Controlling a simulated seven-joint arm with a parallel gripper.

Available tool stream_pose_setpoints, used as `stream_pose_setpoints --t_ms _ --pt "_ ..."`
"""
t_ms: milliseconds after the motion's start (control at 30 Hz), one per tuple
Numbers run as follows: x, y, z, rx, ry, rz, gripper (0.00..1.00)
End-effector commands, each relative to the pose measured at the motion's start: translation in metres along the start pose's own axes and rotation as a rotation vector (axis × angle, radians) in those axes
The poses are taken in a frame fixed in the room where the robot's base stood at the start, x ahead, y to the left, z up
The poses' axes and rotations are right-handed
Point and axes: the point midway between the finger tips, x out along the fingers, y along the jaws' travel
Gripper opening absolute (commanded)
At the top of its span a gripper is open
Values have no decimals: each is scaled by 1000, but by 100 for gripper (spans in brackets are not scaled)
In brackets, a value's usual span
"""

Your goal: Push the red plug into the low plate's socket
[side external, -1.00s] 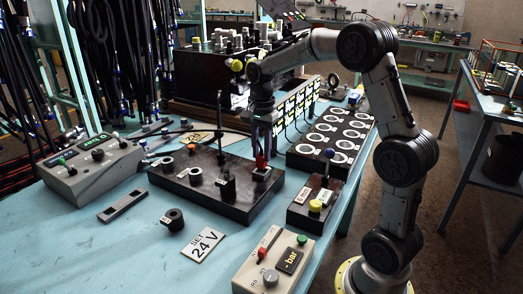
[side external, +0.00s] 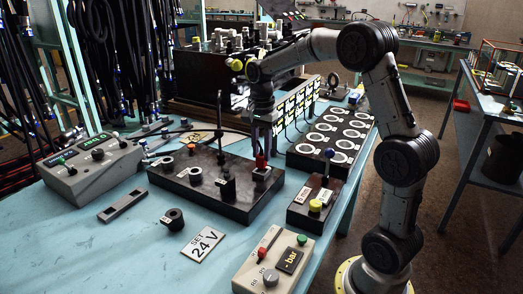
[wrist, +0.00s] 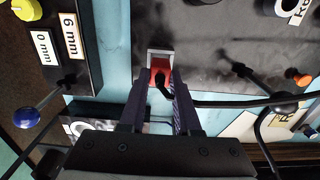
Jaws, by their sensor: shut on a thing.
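The red plug (wrist: 160,70) is between the two fingers of my gripper (wrist: 160,92) in the wrist view, with a black hose end on it. My gripper is shut on it. The plug's far end is at a light square socket (wrist: 160,54) on the low dark plate (wrist: 215,50). In the side view the red plug (side external: 261,161) stands upright under my gripper (side external: 262,150), over the right end of the low plate (side external: 215,198). How deep the plug sits in the socket cannot be told.
Black cylinders and a tall lever (side external: 220,145) stand on the plate left of my gripper. A small box with a blue-knobbed lever (side external: 328,154) is close on the right. A panel with white rings (side external: 335,135) lies behind.

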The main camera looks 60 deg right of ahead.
Motion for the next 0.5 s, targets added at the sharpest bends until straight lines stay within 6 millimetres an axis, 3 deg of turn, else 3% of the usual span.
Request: stream_pose_setpoints --t_ms 500 --pt "10 0 0 0 0 0 0"
